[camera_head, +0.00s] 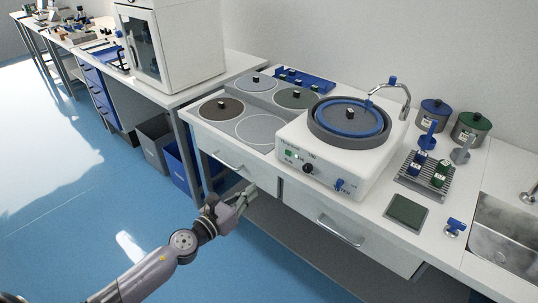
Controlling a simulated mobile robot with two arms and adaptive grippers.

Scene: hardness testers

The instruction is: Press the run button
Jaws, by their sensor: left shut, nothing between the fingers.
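The white polishing machine (335,165) stands on the bench with a round blue-and-grey bowl (350,118) on top. Its sloping front panel carries a small green button (289,154) at the left, a black knob (308,168) in the middle and a blue lever (339,185) at the right. Any lettering by the button is too small to read. My left gripper (248,191) is shut and empty. It shows in front of the bench drawers, below and left of the panel, apart from the button. My right gripper is out of view.
Several round discs (262,130) lie on a tray left of the machine. A curved tap (402,90) rises behind it. Drawer handles (338,231) stick out of the bench front. At the right are a bottle rack (413,187), a green pad (407,211) and a sink (505,240).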

